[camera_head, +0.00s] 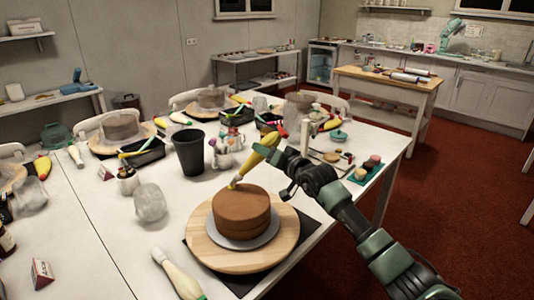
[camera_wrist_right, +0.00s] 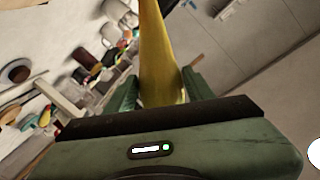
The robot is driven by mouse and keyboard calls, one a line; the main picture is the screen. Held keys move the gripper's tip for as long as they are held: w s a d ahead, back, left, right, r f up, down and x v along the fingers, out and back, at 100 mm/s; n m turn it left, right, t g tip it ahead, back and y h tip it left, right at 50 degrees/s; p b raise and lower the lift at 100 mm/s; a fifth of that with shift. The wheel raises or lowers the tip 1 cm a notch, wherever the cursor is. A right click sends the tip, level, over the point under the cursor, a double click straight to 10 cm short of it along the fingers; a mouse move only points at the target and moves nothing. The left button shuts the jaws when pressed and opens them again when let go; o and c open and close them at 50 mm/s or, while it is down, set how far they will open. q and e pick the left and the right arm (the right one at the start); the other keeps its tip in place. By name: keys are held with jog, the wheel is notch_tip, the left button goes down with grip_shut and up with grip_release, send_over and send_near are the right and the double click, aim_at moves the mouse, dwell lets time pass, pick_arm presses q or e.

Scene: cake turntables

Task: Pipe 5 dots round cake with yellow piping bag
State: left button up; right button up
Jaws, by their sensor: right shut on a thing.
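A round brown cake (camera_head: 241,206) stands on a grey plate (camera_head: 262,239) on a round wooden turntable (camera_head: 285,250). A yellow piping bag (camera_head: 262,152) is tilted, its tip pointing down and left at the cake's top rear edge. A small yellow spot (camera_head: 232,186) shows at the tip; I cannot tell whether it is nozzle or piped dot. My right gripper (camera_head: 283,158) is shut on the piping bag, which also shows between the fingers in the right wrist view (camera_wrist_right: 161,60). No left gripper is in view.
A black cup (camera_head: 189,152) and a clear crumpled bag (camera_head: 150,203) stand left of the cake. A whitish piping bag (camera_head: 176,274) lies at the front. A jar with tools (camera_head: 226,155) is behind. Bare white table (camera_head: 95,235) shows at left.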

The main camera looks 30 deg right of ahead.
aim_at(268, 144)
jog(key=o, duration=0.7)
jog(key=shift+r, duration=0.1)
jog(key=shift+c, duration=0.4)
jog(key=shift+r, duration=0.1)
jog(key=shift+r+p, duration=0.4)
jog(key=shift+r, duration=1)
jog(key=shift+a, duration=0.1)
jog(key=s+a+f+p, duration=0.3)
jog(key=s+a, duration=0.2)
jog(key=a, duration=0.1)
jog(key=shift+s+f+p, duration=0.35)
